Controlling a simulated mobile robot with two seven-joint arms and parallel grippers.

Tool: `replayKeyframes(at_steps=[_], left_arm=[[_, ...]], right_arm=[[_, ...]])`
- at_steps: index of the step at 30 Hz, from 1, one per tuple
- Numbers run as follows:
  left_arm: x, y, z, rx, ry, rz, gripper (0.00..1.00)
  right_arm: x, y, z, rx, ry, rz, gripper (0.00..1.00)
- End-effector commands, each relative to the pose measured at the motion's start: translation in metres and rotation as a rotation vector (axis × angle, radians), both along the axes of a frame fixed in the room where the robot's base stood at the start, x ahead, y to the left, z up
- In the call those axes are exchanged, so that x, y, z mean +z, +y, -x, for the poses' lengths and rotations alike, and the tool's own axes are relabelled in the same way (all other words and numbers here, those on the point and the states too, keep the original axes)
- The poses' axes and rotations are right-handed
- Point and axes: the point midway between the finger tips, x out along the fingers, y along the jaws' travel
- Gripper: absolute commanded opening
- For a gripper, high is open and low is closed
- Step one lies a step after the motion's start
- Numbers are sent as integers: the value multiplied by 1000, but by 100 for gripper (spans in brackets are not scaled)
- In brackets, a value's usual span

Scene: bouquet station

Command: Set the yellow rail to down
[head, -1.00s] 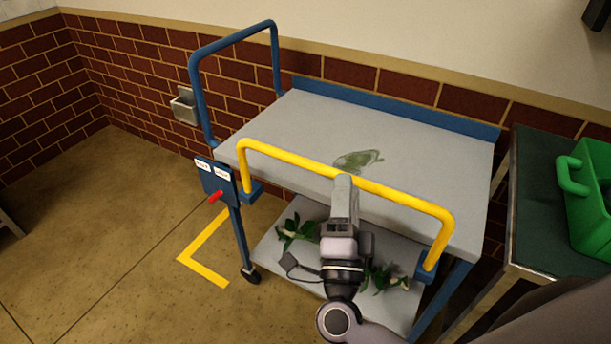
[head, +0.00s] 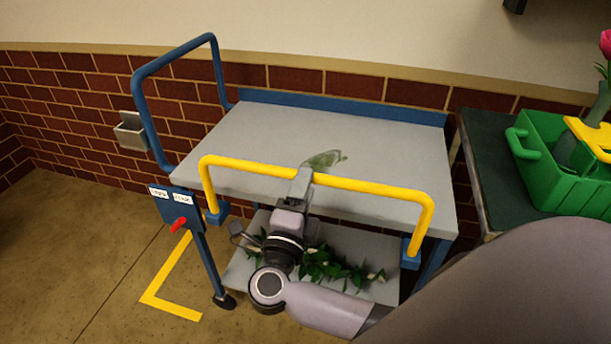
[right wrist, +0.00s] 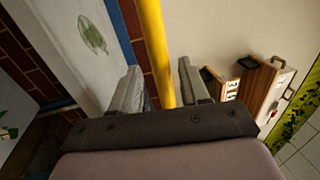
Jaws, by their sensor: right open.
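The yellow rail (head: 370,188) stands raised along the near side of a cart, its top bar above the edge of the grey cart top (head: 320,130). My right gripper (head: 301,178) is at the middle of that bar. In the right wrist view the rail (right wrist: 157,50) runs between the two spread fingers of the right gripper (right wrist: 160,88), which is open around it. A blue panel with two white labels and a red lever (head: 178,225) is at the cart's near left corner. The label text is too small to read. My left gripper is out of view.
A blue rail (head: 140,103) stands at the cart's left end. Green sprigs (head: 330,268) lie on the lower shelf (head: 245,275). A green crate (head: 545,180) is on a dark table at right. A yellow floor mark (head: 160,282) lies left of the cart.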

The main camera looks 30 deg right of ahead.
Motion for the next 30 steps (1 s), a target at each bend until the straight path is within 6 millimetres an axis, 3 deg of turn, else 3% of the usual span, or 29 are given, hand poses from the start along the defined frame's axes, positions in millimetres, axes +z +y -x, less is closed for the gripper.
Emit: replayKeyframes(at_steps=[6,16,20,26,30], left_arm=[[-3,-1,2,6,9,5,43],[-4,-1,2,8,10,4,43],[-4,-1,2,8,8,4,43],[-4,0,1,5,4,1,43],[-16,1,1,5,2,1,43]], right_arm=[[5,-19,-16,0,-1,2,45],[6,-22,-18,1,-1,-1,45],[6,-22,-18,1,-1,-1,3],[3,-21,-18,1,0,0,0],[-19,-21,-18,1,3,-2,0]])
